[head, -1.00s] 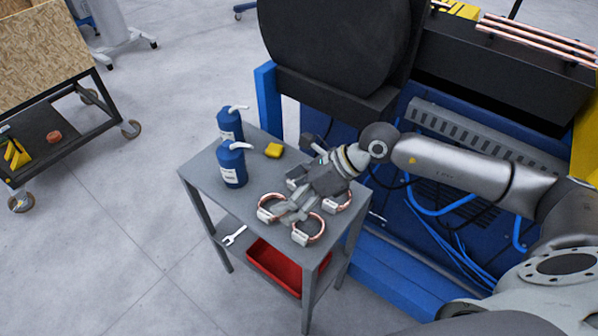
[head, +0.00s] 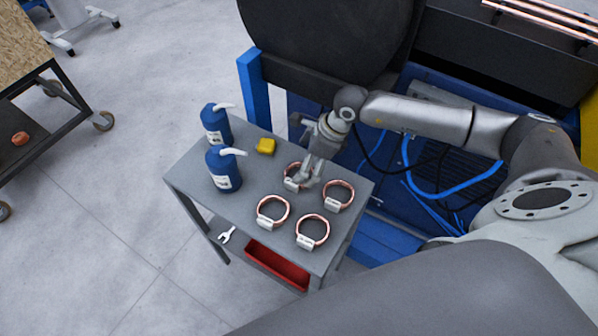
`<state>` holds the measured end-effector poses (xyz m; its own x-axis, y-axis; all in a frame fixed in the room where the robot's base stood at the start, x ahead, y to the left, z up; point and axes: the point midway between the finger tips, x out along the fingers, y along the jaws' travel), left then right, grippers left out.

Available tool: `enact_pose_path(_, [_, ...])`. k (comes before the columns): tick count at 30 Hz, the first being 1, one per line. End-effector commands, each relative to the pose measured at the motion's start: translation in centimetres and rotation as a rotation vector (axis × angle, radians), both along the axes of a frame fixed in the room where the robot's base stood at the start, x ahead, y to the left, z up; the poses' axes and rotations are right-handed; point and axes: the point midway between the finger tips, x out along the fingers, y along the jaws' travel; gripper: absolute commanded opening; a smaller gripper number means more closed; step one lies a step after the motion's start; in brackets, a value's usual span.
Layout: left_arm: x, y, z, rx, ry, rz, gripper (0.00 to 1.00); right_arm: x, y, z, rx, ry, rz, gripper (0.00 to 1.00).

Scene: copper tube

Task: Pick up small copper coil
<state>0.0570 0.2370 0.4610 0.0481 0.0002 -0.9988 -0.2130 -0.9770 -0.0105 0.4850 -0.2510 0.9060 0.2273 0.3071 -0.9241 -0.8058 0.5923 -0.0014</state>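Several copper coils with white tags lie on the grey table: a front-left coil (head: 286,217), a front coil (head: 327,235), a right coil (head: 352,197) and a back coil (head: 287,170). My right gripper (head: 305,184) points down at the back coil and hides part of it. Its fingers overlap the coil's right side in the view. I cannot tell whether they touch it or whether they are open or shut. My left gripper is not in view.
Blue machinery stands behind. A cart (head: 40,140) is left.

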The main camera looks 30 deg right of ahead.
Motion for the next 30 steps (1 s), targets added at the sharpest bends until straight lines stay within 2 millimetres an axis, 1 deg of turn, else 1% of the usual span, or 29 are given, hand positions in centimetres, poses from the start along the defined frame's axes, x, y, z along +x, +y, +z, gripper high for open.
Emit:
enact_pose_path(2, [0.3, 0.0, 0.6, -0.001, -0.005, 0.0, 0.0, 0.0, 0.2, -0.5, 0.001, 0.003, 0.0, 0.97])
enact_pose_path(5, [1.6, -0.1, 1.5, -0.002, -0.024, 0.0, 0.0, 0.1, 0.3, -1.7, 0.001, 0.005, -0.001, 0.97])
enact_pose_path(7, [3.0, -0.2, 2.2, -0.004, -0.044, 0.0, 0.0, 0.2, 0.3, -2.7, 0.001, 0.005, -0.001, 0.97])
enact_pose_path(9, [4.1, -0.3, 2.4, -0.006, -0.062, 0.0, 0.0, 0.4, 0.7, -3.7, 0.003, 0.004, 0.0, 0.97])
enact_pose_path(11, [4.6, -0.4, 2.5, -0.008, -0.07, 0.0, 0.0, 0.6, 0.8, -4.3, 0.002, 0.003, -0.001, 0.97])
enact_pose_path(15, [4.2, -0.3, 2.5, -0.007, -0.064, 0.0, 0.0, 0.7, 1.0, -5.0, 0.002, 0.0, -0.001, 0.97])
enact_pose_path(21, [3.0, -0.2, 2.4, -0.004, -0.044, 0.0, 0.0, 0.7, 1.0, -5.1, 0.002, 0.0, -0.001, 0.97])
enact_pose_path(25, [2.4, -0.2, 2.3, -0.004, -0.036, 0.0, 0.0, 0.7, 1.0, -5.0, 0.002, 0.001, 0.0, 0.81])
enact_pose_path(30, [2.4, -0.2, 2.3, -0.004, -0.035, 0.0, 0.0, 0.7, 1.0, -5.0, 0.002, 0.001, 0.0, 0.59])
